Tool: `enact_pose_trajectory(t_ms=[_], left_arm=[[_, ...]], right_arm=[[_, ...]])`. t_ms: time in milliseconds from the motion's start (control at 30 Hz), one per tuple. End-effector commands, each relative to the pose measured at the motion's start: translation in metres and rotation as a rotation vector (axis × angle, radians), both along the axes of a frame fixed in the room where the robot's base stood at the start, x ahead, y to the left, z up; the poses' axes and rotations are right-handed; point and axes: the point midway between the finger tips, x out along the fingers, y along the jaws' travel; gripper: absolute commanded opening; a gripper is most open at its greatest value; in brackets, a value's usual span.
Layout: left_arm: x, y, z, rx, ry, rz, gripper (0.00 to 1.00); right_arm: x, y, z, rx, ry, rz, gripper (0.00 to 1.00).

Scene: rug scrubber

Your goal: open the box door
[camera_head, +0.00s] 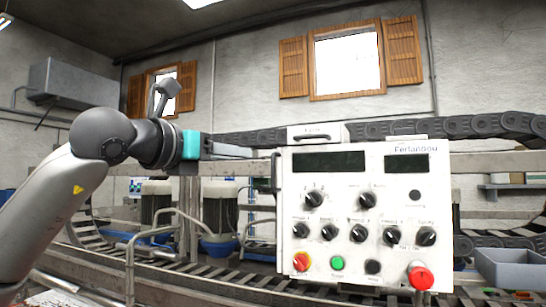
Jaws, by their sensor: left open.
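The white control box (355,255) stands upright right of centre, its front facing me. The front carries two dark displays, several black knobs and coloured buttons, and looks closed. A dark vertical handle (276,172) sits on its left edge. My left gripper (245,152) comes in from the left with its fingers pointing right, open and empty. It appears just left of the handle and slightly above its middle; whether it touches cannot be told. My right gripper is out of view.
A red mushroom button (420,278) sticks out at the box's lower right. A black chain conveyor (470,127) runs behind the box. Metal rails (130,265) and a roller conveyor lie below my left arm. A grey bin (510,268) is at the far right.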

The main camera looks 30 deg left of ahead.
Motion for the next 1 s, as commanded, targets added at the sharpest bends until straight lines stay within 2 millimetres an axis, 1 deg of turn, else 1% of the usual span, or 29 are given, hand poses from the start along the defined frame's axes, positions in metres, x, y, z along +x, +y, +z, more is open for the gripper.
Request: enact_pose_trajectory(t_ms=[33,300,500,600,700,833,1000], left_arm=[[0.010,-0.003,0.002,0.000,0.003,-0.003,0.42],[0.068,-0.011,0.004,-0.002,0.003,-0.006,0.42],[0.107,-0.017,0.003,-0.001,0.002,-0.006,0.42],[0.119,-0.019,0.002,0.000,0.001,-0.006,0.42],[0.127,-0.020,0.002,0.000,0.000,-0.005,0.42],[0.133,-0.020,0.000,0.001,0.000,-0.005,0.42],[0.133,-0.020,-0.001,0.002,0.000,-0.005,0.42]], right_arm=[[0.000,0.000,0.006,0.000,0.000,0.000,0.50],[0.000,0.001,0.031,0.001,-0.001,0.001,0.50],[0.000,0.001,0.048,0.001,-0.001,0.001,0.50],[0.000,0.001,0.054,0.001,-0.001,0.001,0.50],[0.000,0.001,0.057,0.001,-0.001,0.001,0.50],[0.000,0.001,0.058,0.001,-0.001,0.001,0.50],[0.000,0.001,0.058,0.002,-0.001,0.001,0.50]])
